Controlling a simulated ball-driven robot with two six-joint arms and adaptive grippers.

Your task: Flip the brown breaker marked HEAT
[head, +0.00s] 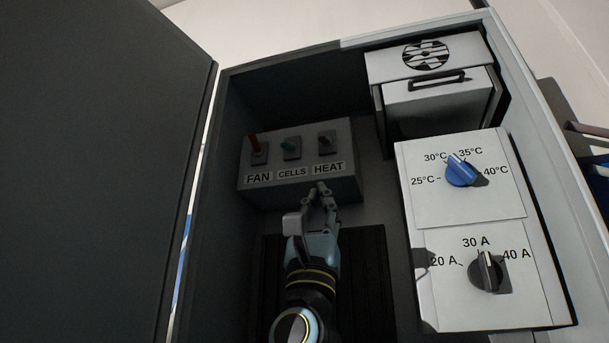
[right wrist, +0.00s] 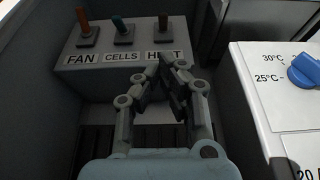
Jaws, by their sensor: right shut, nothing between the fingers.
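The grey breaker box (head: 301,188) carries three toggles labelled FAN, CELLS and HEAT. The brown HEAT breaker (head: 326,139) is the rightmost; it also shows in the right wrist view (right wrist: 163,24), standing up from its plate. My right gripper (head: 321,187) is shut and empty, just in front of the box below the HEAT label. In the right wrist view its fingertips (right wrist: 166,60) overlap part of that label, below the brown toggle. I cannot tell whether they touch the box. My left gripper is not in view.
A white panel with a blue temperature knob (head: 461,171) and a dark current knob (head: 487,270) stands close at right. A white unit with a fan grille (head: 426,54) and handle is behind it. The dark cabinet door (head: 95,170) stands open at left.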

